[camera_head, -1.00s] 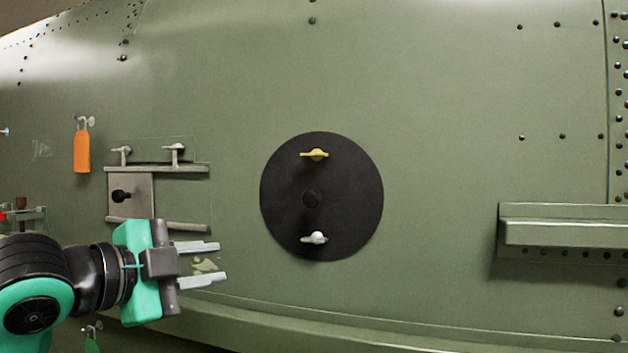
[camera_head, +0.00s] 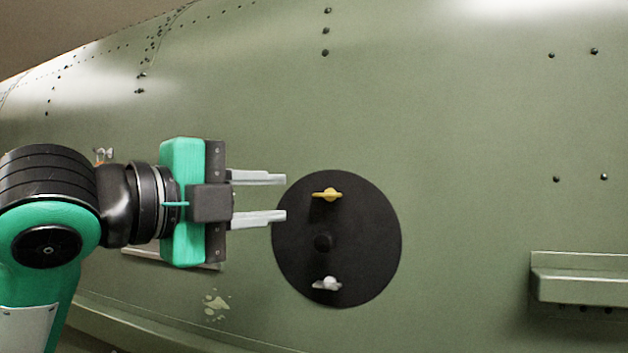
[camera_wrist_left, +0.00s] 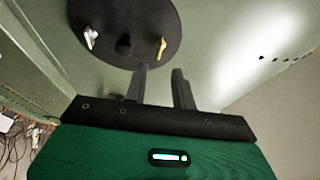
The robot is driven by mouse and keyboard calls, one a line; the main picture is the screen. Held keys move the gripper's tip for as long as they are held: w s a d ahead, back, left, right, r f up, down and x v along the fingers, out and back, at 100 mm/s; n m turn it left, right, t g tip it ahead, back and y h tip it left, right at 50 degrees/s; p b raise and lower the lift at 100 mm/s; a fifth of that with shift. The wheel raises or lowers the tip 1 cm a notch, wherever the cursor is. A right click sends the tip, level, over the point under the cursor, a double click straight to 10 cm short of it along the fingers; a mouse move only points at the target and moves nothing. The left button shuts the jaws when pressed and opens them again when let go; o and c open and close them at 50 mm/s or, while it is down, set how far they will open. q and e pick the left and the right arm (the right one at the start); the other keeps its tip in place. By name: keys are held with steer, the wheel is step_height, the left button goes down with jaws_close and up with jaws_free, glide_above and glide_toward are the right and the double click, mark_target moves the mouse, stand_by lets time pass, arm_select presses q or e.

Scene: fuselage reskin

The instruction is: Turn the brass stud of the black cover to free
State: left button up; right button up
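The round black cover (camera_head: 375,235) is on the green fuselage skin, right of centre in the head view. Its brass stud (camera_head: 327,194) is near the top, with the wing lying roughly level. A silver stud (camera_head: 327,284) is near the bottom and a black knob (camera_head: 323,242) is between them. My left gripper (camera_head: 285,198) is open and empty, its fingertips at the cover's left edge in the picture, apart from the brass stud. In the left wrist view the cover (camera_wrist_left: 110,45), brass stud (camera_wrist_left: 161,47) and silver stud (camera_wrist_left: 90,37) lie beyond the open fingers (camera_wrist_left: 159,82). My right gripper is not seen.
A green ledge (camera_head: 580,278) sticks out from the skin at the right. A metal rail (camera_head: 170,258) shows partly behind my left gripper. The skin above and right of the cover is clear apart from small rivets.

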mark_target(321, 196)
arm_select(q)
steer(key=p+x, duration=0.2)
steer(key=x, duration=0.5)
steer(key=shift+w+d+p, duration=0.1)
steer(key=shift+p, duration=0.3)
steer(key=shift+w+d, duration=0.25)
steer(key=shift+c, duration=0.5)
jaws_close()
